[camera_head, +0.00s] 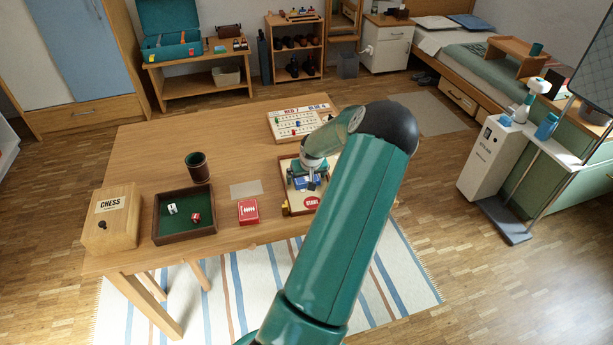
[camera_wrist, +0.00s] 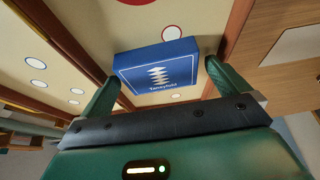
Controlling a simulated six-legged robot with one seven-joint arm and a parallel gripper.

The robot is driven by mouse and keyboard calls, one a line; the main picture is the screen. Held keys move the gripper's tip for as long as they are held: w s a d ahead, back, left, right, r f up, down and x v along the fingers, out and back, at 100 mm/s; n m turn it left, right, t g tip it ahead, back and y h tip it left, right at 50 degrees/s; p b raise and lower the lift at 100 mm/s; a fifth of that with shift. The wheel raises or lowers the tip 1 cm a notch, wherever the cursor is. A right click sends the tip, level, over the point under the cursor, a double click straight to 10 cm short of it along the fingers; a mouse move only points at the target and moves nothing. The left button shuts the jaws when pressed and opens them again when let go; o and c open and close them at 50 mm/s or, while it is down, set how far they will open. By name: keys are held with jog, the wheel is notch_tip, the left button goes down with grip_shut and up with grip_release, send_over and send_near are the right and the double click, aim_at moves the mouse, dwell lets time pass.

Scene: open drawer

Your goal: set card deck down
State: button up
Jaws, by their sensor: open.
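The blue card deck (camera_wrist: 155,66) lies on the cream board of a wood-rimmed tray (camera_head: 287,206), beside a red round mark (camera_head: 311,202). It has a pale zigzag emblem and also shows small in the head view (camera_head: 312,184), partly hidden by my gripper. My gripper (camera_wrist: 162,74) is open, with its green fingers either side of the deck. The right finger looks slightly apart from it; whether the left one touches, I cannot tell. In the head view my gripper (camera_head: 306,178) is low over the tray.
On the table (camera_head: 150,152) stand a red card box (camera_head: 248,211), a green-lined dice tray (camera_head: 163,235), a dark cup (camera_head: 198,168), a chess box (camera_head: 112,222) and a scoreboard (camera_head: 293,122). A grey rectangle (camera_head: 246,189) beside the tray is bare.

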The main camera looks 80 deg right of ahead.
jog(key=v, duration=1.2)
jog(key=shift+r, duration=0.2)
jog(key=w+a+r+n, duration=0.2)
jog(key=w+a+r, duration=0.3)
jog(key=w+a, duration=0.35)
jog(key=w+a+r+n, duration=0.2)
jog(key=w+a+r, duration=0.2)
jog(key=w+a, duration=0.45)
jog(key=w+a+r+n, duration=0.2)
jog(key=w+a+r, duration=0.35)
jog(key=a, duration=0.45)
jog(key=s+a+r+n+t+y, duration=0.1)
jog(key=s+a+r+n, duration=0.1)
jog(key=a, duration=0.8)
jog(key=s+a+r+n+t+y, duration=0.1)
jog(key=a+r+n, duration=0.1)
jog(key=a, duration=0.9)
jog(key=s+a+r+n+t+y, duration=0.1)
jog(key=s+a+r, duration=0.1)
jog(key=a, duration=0.9)
jog(key=shift+s+a+r+n+y, duration=0.2)
jog(key=shift+s+r+n+y, duration=0.2)
jog(key=shift+r, duration=0.05)
